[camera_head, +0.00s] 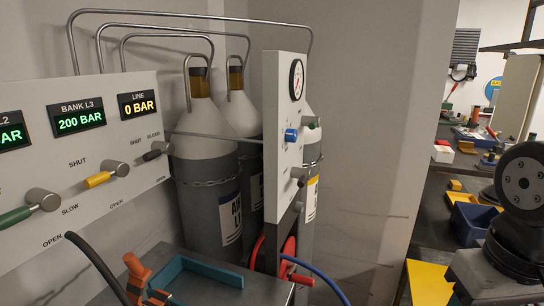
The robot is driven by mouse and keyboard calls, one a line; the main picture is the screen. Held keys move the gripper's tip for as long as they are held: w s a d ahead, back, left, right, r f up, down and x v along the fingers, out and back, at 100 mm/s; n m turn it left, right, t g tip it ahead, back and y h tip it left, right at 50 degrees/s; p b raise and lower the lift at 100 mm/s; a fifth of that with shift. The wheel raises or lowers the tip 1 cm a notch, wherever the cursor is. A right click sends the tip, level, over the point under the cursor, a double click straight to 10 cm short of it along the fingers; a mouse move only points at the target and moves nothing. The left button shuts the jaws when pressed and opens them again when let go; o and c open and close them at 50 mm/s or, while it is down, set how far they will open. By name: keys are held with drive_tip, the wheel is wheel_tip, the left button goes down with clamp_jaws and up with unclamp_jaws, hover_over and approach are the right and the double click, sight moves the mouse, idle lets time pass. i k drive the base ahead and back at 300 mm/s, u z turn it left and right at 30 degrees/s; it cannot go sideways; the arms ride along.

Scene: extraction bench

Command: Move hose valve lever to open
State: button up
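No lever is legibly marked as the hose valve. A narrow grey post panel (279,200) faces right, with a round gauge (297,79), a blue lever (291,135) and a grey knob with a dark lever (299,177) below it. The wide panel (85,210) at left carries a green lever (14,217), a yellow lever (98,179) and a black lever (152,155); SHUT and OPEN labels stand by them. The line display (139,104) reads 0 BAR. My gripper is out of view; a dark part of my arm shows at right.
Chained grey cylinders (215,180) stand behind the panels. A red reel (288,257), a blue hose (322,277), a teal tray (195,275) and an orange tool (137,273) are at the front. A cluttered bench with a blue bin (472,222) lies at right.

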sight(312, 122)
drive_tip(key=u, duration=0.2)
drive_tip(key=k, duration=0.35)
drive_tip(key=z, duration=0.9)
drive_tip(key=i, duration=1.5)
drive_tip(key=u, duration=0.65)
